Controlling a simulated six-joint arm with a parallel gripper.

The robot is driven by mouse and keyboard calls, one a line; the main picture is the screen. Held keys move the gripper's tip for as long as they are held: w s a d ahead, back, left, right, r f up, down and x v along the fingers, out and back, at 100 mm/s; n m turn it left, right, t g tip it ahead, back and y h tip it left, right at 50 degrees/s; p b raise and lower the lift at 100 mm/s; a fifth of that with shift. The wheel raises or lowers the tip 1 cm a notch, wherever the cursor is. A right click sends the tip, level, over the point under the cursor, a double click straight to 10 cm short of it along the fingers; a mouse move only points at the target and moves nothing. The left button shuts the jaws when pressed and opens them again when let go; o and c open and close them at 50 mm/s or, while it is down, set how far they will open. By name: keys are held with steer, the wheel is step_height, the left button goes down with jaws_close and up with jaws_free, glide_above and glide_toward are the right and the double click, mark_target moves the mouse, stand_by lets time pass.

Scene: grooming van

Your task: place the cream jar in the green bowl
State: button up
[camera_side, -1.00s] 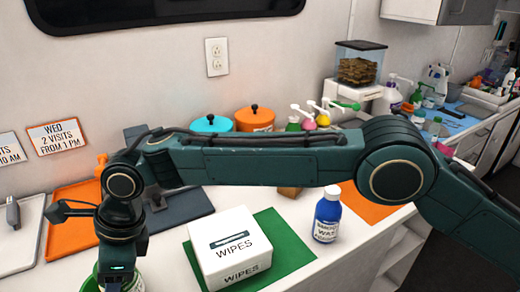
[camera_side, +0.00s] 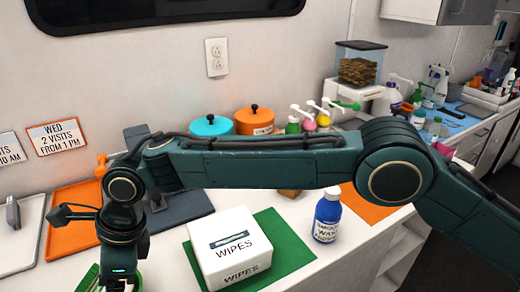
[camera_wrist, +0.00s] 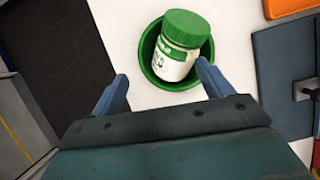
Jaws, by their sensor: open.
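The cream jar (camera_wrist: 173,62) has a green lid and a white label. In the wrist view it sits inside the green bowl (camera_wrist: 149,71), leaning, with its lid toward the bowl's upper right. My gripper (camera_wrist: 162,72) is open, its two fingers apart at the near side of the bowl. The right fingertip overlaps the bowl's edge close to the jar; I cannot tell whether it touches. In the side view the bowl's green rim (camera_side: 87,282) shows at the bottom left, mostly hidden by my wrist and cut by the frame. The jar cannot be made out there.
A white wipes box (camera_side: 229,250) stands on a green mat (camera_side: 290,250). A blue bottle (camera_side: 327,216) stands to its right. An orange tray (camera_side: 70,222) and a grey tray (camera_side: 25,245) lie behind at the left.

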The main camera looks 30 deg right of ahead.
steer(key=shift+r, duration=0.1)
steer(key=v, duration=1.2)
steer(key=shift+r, duration=0.1)
stand_by(0.3)
steer(key=s+d+r+n+t, duration=0.1)
steer(key=d+r+n, duration=0.25)
steer(key=d, duration=0.65)
steer(key=s+d+r+n+t+h, duration=0.1)
steer(key=d+r+n, duration=0.3)
steer(key=d, duration=0.6)
steer(key=s+d+r+n+t, duration=0.15)
steer(key=d+r, duration=0.35)
steer(key=d, duration=0.5)
steer(key=s+d+f+n+h, duration=0.1)
steer(key=s+d+f+n, duration=0.3)
steer(key=s+d, duration=0.6)
steer(key=s+d+f+n+t+h, duration=0.1)
steer(key=s+d+f+n, duration=0.4)
steer(key=s+d, duration=0.5)
steer(key=shift+n+h, duration=0.6)
steer(key=shift+h, duration=0.1)
